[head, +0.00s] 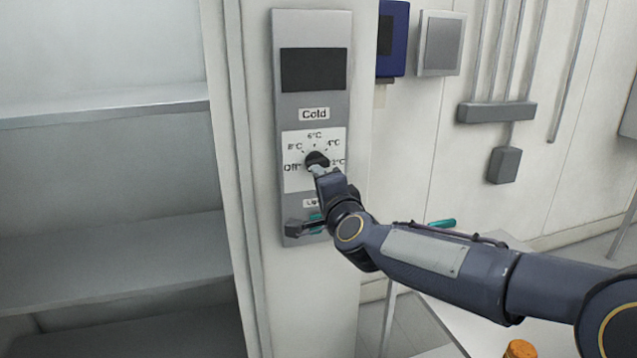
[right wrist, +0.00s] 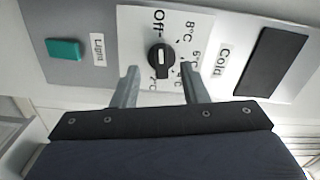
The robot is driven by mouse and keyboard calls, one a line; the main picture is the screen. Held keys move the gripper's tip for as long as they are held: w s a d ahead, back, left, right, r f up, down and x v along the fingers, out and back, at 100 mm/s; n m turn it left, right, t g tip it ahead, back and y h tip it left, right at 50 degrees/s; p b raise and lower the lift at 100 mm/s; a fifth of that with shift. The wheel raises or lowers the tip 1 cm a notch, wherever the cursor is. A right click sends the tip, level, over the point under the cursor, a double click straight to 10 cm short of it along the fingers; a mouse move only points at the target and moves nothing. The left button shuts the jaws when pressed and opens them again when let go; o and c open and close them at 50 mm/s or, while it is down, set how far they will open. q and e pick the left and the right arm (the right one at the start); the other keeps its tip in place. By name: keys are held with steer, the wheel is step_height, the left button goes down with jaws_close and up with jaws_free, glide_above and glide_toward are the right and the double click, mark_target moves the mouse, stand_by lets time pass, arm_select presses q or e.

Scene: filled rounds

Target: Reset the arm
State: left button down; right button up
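My right arm (head: 425,257) reaches in from the right in the head view, with its right gripper (head: 318,170) up at the black dial knob (head: 317,159) on the grey control panel (head: 283,110). In the right wrist view the right gripper (right wrist: 158,85) has its two fingers spread apart, with the dial knob (right wrist: 160,61) between and just beyond the tips. No contact with the knob can be made out there. The fingers hold nothing. My left gripper is not in view.
Below the dial is a green light switch (right wrist: 63,50). Empty grey shelves (head: 110,255) are at the left. A white table (head: 455,320) stands under my right arm, with an orange-lidded item (head: 520,349) on it. A blue box (head: 392,40) hangs on the back wall.

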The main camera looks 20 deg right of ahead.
steer(key=s+d+f+n+g+y, duration=0.1)
steer(key=s+f+n+g, duration=0.3)
steer(key=s+f, duration=0.3)
steer(key=s+d+f+n+g+y, duration=0.1)
steer(key=s+f+n+g, duration=0.3)
steer(key=s, duration=1.3)
steer(key=s+d+f+n+g+y, duration=0.1)
steer(key=s+f+n+g, duration=0.3)
steer(key=s+f, duration=0.7)
steer(key=shift+s+f+n, duration=0.3)
steer(key=shift+s+n, duration=0.6)
steer(key=shift+s, duration=0.15)
